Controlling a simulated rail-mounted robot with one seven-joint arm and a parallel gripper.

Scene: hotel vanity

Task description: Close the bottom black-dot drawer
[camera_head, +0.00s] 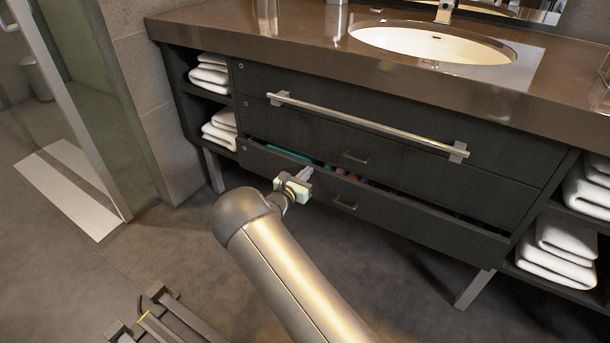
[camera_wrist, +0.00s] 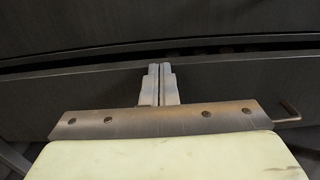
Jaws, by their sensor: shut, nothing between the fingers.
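The bottom drawer (camera_head: 420,221) of the dark vanity stands slightly open, with a narrow gap along its top edge where a few small coloured items show. Its small handle (camera_head: 345,204) is at the middle of the front. In the wrist view the drawer front (camera_wrist: 235,85) lies just beyond my fingers, and the handle (camera_wrist: 289,111) is at the right. My gripper (camera_head: 305,173) is shut and empty, in front of the drawer's left part. In the wrist view its fingers (camera_wrist: 158,70) reach the drawer front near its top edge; I cannot tell whether they touch it.
The middle drawer (camera_head: 310,130) and top drawer (camera_head: 420,105) are shut, and a long metal bar (camera_head: 365,123) crosses the front above. Open shelves with white towels (camera_head: 560,240) flank the drawers. The floor (camera_head: 190,245) in front is mostly clear.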

